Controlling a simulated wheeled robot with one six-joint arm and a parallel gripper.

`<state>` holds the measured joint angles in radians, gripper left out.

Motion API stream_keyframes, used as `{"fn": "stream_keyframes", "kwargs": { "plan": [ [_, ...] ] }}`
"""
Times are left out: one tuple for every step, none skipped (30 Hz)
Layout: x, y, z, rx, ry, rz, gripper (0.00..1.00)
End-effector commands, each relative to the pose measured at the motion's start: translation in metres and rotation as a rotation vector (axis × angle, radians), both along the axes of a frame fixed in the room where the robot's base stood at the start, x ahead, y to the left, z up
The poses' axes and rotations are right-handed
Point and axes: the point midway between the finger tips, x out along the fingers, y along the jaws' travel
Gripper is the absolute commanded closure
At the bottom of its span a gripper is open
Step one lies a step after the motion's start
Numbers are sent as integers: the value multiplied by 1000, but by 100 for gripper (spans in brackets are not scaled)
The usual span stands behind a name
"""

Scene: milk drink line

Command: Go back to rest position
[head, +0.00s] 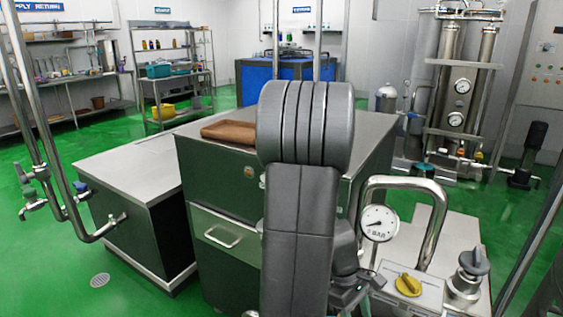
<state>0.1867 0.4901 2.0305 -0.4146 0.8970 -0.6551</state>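My arm stands folded in the middle of the head view, with a big rounded grey joint at the top and a grey link running down from it. Dark parts at the end of my arm, with a small teal mark, show low beside this link. I cannot make out my gripper's fingers there, nor whether they hold anything. The arm hides part of the steel cabinet (222,240) behind it. A brown tray (230,132) lies on the cabinet top, its right end close to or behind the arm joint.
A low steel bench (135,166) stands left of the cabinet. Steel pipes with valves (100,230) rise at the left. At the right are a pressure gauge (378,223), a bent pipe (432,215) and a yellow knob (409,284). Green floor (45,265) is open at the left.

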Motion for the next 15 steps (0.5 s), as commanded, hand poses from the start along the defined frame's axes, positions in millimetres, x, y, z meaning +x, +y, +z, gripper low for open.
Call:
{"fn": "stream_keyframes", "kwargs": {
  "plan": [
    [-4,-3,-12,2,6,-3,48],
    [-5,-4,-16,2,4,-3,48],
    [-7,-6,-22,1,4,-2,48],
    [-8,-7,-26,2,4,-1,48],
    [-10,-8,-30,1,5,-2,48],
    [-11,-9,-35,2,3,-2,48],
    [-12,-10,-37,2,3,-2,48],
    [-12,-11,-40,1,2,-2,48],
    [-13,-12,-43,1,1,-1,48],
    [-13,-12,-44,2,2,-1,48],
    [-14,-13,-46,2,2,-1,48],
    [-15,-13,-47,2,2,-1,48],
    [-15,-13,-48,2,2,-1,48],
    [-14,-13,-46,2,1,-8,48],
    [-14,-13,-46,2,0,-15,48]
  ]
}}
